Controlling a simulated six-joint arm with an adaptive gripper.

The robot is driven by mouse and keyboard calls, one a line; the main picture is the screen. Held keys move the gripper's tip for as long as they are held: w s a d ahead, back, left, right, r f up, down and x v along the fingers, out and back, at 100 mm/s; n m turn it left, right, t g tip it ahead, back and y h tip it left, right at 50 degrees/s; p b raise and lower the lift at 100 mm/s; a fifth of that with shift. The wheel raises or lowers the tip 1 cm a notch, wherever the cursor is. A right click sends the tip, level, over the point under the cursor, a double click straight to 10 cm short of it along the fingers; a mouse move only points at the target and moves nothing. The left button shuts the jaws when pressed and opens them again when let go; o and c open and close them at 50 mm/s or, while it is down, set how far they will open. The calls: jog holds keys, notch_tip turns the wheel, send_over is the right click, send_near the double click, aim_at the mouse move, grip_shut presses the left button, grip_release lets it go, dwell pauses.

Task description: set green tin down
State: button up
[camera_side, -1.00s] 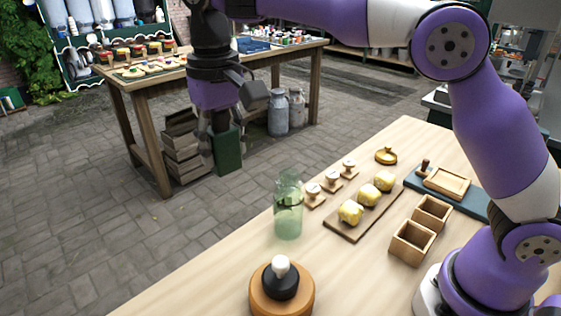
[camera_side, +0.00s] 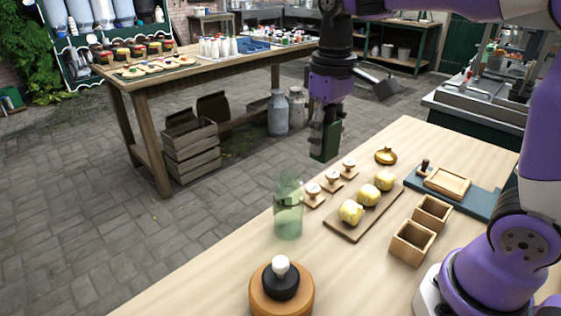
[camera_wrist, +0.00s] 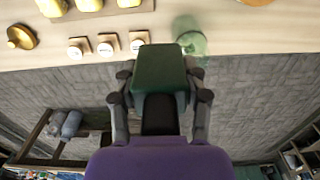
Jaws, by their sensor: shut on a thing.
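The green tin (camera_side: 324,141) is a dark green box, held upright in the air near the far edge of the worktable. It also shows in the wrist view (camera_wrist: 160,72), between the fingers. My gripper (camera_side: 327,120) is shut on it from above. In the wrist view my gripper (camera_wrist: 160,100) has a finger on each side of the tin. The tin's underside is clear of the table, and its exact height above it is hard to tell.
The worktable (camera_side: 200,290) holds a green glass jar (camera_side: 288,208), small wooden stamps (camera_side: 331,181), a board with yellow butter pieces (camera_side: 351,212), wooden boxes (camera_side: 412,242), a brass dish (camera_side: 386,156) and a round wooden stand with a black-and-white piece (camera_side: 281,282). The front left is clear.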

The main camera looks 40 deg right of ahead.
aim_at(331, 109)
jog(key=shift+s+f, duration=0.2)
jog(key=shift+f, duration=0.15)
jog(key=r, duration=0.5)
jog(key=shift+a+r, duration=0.15)
jog(key=shift+a, duration=0.05)
jog(key=s+a+n, duration=1.8)
jog(key=s, duration=0.1)
jog(key=f, duration=2.1)
jog(key=shift+a, duration=0.2)
jog(key=shift+f, duration=0.1)
